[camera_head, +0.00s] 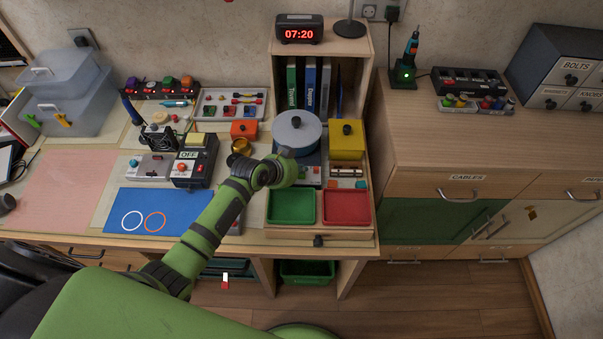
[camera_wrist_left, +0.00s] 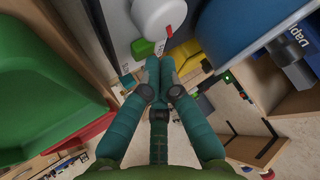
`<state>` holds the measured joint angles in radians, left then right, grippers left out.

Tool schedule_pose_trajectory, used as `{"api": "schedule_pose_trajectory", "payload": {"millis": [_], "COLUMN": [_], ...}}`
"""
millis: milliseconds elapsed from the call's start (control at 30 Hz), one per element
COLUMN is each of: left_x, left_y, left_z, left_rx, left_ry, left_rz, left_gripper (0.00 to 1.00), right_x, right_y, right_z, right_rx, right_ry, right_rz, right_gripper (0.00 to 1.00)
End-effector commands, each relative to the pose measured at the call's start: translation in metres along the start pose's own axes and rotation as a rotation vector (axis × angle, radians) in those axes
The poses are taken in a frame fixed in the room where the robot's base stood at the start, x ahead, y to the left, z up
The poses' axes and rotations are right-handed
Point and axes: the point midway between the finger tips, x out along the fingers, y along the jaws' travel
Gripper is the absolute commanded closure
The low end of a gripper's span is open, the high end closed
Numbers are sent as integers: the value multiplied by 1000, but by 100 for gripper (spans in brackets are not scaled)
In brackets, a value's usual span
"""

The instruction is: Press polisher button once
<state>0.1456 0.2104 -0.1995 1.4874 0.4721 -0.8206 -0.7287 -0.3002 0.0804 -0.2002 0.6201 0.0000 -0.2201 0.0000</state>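The polisher, with a round blue-grey disc (camera_head: 297,129) on top, stands on the bench just right of centre in the head view. My left gripper (camera_head: 300,153) is at its front, partly covering its lower part and controls. In the left wrist view my left gripper's teal fingers (camera_wrist_left: 160,62) are together, with nothing seen between them. Just beyond the tips are a white knob (camera_wrist_left: 156,18) with a red mark and a small green button-like piece (camera_wrist_left: 141,48). A blue rounded body (camera_wrist_left: 222,28) is at upper right. I cannot tell whether the fingertips touch anything. My right gripper is in neither view.
A green tray (camera_head: 291,221) and a red tray (camera_head: 347,221) lie in front of the polisher. A yellow box (camera_head: 346,144) stands to its right, and a box marked OFF (camera_head: 195,166) to the left. A blue mat (camera_head: 155,213) with two rings lies at the front left.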

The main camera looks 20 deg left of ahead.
Motion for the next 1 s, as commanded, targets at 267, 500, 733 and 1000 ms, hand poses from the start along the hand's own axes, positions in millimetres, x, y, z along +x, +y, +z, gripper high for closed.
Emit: {"api": "schedule_pose_trajectory", "payload": {"millis": [267, 500, 733, 1000], "left_x": [3, 5, 7, 7], "left_y": [1, 2, 3, 3], "left_z": [3, 5, 7, 7], "left_rx": [0, 0, 0, 0], "left_ry": [0, 0, -1, -1], "left_rz": [0, 0, 0, 1], "left_gripper": [100, 100, 100, 100], "right_x": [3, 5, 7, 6], "right_y": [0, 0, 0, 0], "right_z": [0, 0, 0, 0], "right_rx": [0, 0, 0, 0], "right_ry": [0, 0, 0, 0], "right_rz": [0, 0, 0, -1], "right_gripper": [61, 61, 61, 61]}}
